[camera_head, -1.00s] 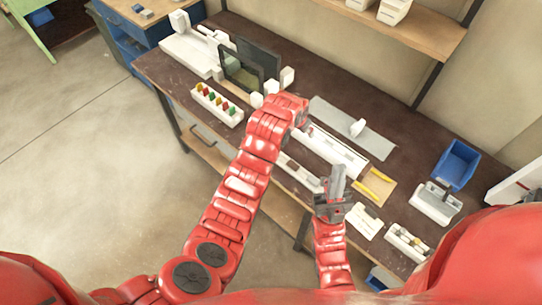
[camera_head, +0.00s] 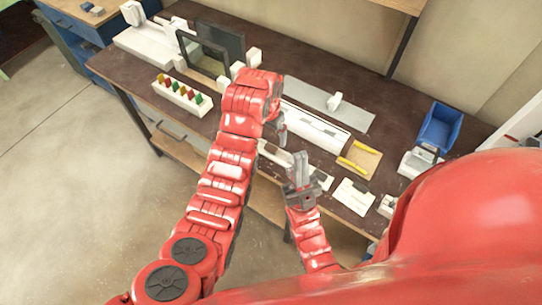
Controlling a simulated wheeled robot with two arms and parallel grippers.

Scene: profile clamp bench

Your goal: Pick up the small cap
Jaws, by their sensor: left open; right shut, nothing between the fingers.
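I cannot make out the small cap for certain; it may be too small or hidden by my arms. My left gripper (camera_head: 279,126) shows only partly beyond the red wrist, over the middle of the bench (camera_head: 215,125), by the long white profile holder (camera_head: 315,130). It is open, and I see nothing held in it. My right gripper (camera_head: 301,168) is shut and empty, pointing up in the picture, in front of a low white tray (camera_head: 275,155) near the bench's front edge. My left wrist hides part of the bench middle.
A white rack with several coloured pieces (camera_head: 182,96) and dark framed panels (camera_head: 205,58) stand at left. A grey mat (camera_head: 355,117) holds a white block (camera_head: 334,101). A board with yellow strips (camera_head: 360,158), a white plate (camera_head: 353,196) and a blue bin (camera_head: 440,128) lie right.

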